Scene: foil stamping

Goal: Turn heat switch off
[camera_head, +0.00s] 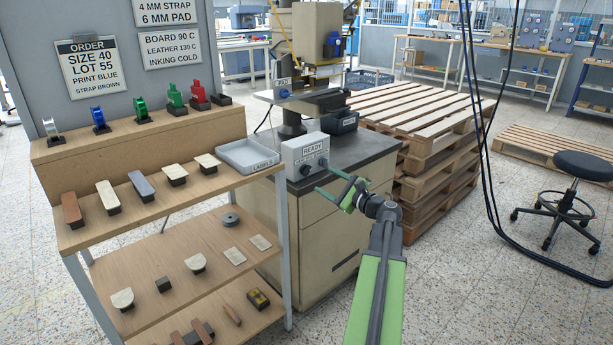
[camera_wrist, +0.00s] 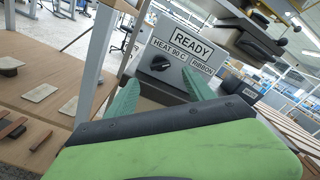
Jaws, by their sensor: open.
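A grey control box (camera_head: 305,155) stands on the dark top of the cabinet, with a sign reading READY. In the wrist view the control box (camera_wrist: 172,58) shows labels HEAT 90 C and RIBBON. The black heat knob (camera_wrist: 160,63) is on its left.
A stamping press (camera_head: 312,40) stands behind the box. A grey tray (camera_head: 247,155) marked LABELS is at the left on a wooden shelf (camera_head: 150,215) holding several parts. Stacked pallets (camera_head: 425,150) stand to the right. A stool (camera_head: 583,166) and hanging cables are farther right.

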